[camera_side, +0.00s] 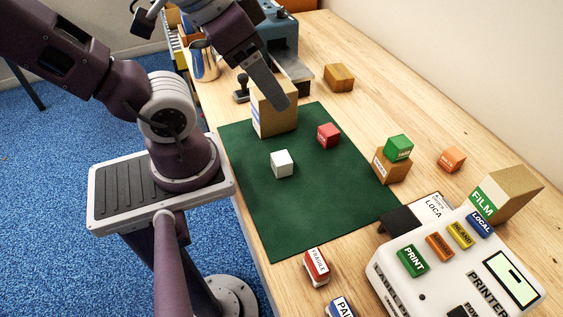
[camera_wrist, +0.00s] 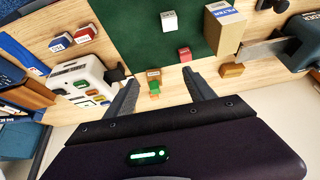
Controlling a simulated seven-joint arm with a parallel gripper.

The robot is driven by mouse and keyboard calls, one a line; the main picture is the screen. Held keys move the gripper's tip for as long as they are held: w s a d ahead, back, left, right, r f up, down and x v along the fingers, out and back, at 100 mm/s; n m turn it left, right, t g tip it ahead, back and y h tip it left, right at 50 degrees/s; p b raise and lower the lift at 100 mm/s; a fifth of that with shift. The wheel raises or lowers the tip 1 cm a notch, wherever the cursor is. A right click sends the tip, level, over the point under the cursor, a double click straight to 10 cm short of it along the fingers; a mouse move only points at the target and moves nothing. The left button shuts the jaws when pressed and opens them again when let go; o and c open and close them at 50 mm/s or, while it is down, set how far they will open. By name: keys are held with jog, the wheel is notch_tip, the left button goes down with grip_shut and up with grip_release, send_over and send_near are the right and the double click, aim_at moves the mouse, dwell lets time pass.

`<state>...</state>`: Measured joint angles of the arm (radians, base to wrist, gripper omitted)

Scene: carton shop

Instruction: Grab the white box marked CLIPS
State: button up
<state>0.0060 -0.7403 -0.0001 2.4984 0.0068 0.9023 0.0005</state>
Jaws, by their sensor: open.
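A small white box (camera_side: 283,166) sits on the green mat (camera_side: 290,225), left of a red box; no lettering on it is legible here. In the wrist view the white box (camera_wrist: 169,21) is near the top edge, well beyond my fingers. My gripper (camera_side: 272,92) hangs above the far end of the mat in the side view, in front of part of a tall carton. In the wrist view my gripper (camera_wrist: 160,88) has its two fingers spread wide, and nothing is held between them. It is clear of the white box.
The tall carton (camera_side: 275,118) stands at the mat's far edge and the red box (camera_side: 328,135) on the mat. To the right, a green box (camera_side: 399,147) rests on a brown carton (camera_side: 391,167), near an orange box (camera_side: 453,158). A label printer (camera_side: 450,262) stands at front right. The mat's front is clear.

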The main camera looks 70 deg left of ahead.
notch_tip(320, 180, down, 9)
jog(key=a+m+g+y, duration=0.2)
jog(key=m+g+y, duration=0.45)
jog(key=m, duration=0.25)
jog(key=m+t+y, duration=0.3)
jog(key=m+y, duration=0.3)
jog(key=m, duration=0.5)
send_over(279, 153)
jog(key=d, duration=0.3)
jog(key=f, duration=0.6)
jog(key=shift+s+d+f, duration=0.15)
jog(key=shift+s+f, duration=0.05)
jog(key=shift+f, duration=0.15)
notch_tip(279, 153, down, 7)
jog(key=shift+f, duration=0.1)
jog(key=x, duration=0.5)
jog(key=shift+w+r, duration=0.1)
jog(key=shift+r, duration=0.1)
grip_shut()
